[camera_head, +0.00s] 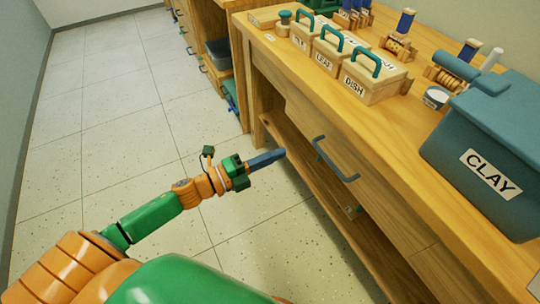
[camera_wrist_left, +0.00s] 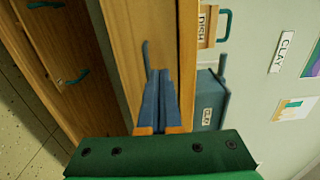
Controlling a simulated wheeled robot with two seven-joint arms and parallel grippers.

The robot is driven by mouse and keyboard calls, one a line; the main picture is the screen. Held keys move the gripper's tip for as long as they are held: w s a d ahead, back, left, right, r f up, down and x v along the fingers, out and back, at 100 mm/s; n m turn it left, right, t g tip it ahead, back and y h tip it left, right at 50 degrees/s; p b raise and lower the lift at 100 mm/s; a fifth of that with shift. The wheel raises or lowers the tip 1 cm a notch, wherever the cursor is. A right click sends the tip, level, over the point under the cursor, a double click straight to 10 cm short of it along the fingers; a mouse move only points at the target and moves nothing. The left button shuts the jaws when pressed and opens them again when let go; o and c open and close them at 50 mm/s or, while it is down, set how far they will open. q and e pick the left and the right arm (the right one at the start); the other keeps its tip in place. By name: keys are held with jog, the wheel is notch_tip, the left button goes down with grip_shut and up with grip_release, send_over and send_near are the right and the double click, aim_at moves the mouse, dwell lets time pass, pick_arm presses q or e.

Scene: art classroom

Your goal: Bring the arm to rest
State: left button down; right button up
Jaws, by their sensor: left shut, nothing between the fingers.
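My left arm, green and orange, comes in from the lower left in the head view. Its left gripper (camera_head: 279,153) is shut and empty, with its blue fingers together, in front of the wooden bench. The gripper also shows in the left wrist view (camera_wrist_left: 158,75), pointing towards the bench front. A blue-grey drawer handle (camera_head: 336,160) is to the right of the fingertips in the head view; I cannot tell whether the fingers touch the bench. My right gripper is not in view.
The wooden bench (camera_head: 420,222) runs along the right. On it stand small labelled wooden boxes with teal handles, such as the DISH box (camera_head: 372,82), and a teal CLAY bin (camera_head: 480,150). Open tiled floor (camera_head: 110,110) lies to the left. A blue-grey bin (camera_head: 218,54) sits on a farther shelf.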

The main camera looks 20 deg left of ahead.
pick_arm(q)
jog(key=s+a+f+n+y, duration=0.1)
jog(key=a+f+n+y, duration=0.25)
jog(key=f, duration=0.25)
jog(key=s+a+f+n+g+y, duration=0.1)
jog(key=a+f+n+y, duration=0.1)
jog(key=f+n, duration=0.3)
jog(key=s+a+f+n+y, duration=0.1)
jog(key=a+f+n+y, duration=0.2)
jog(key=f, duration=0.4)
jog(key=s+f+n+g+y, duration=0.3)
jog(key=s+f+n+g, duration=0.45)
jog(key=s+f, duration=0.8)
jog(key=s+d+f+n+g, duration=0.2)
jog(key=s+f, duration=0.1)
jog(key=s, duration=0.4)
jog(key=s+d+f+n+g, duration=0.2)
jog(key=s+f, duration=0.1)
jog(key=s, duration=0.3)
notch_tip(320, 180, up, 20)
jog(key=s+p, duration=0.1)
jog(key=p, duration=1.8)
jog(key=shift+s+d+f+g+p, duration=0.15)
jog(key=shift+s+d+g+p, duration=0.15)
jog(key=shift+s+d+g, duration=0.05)
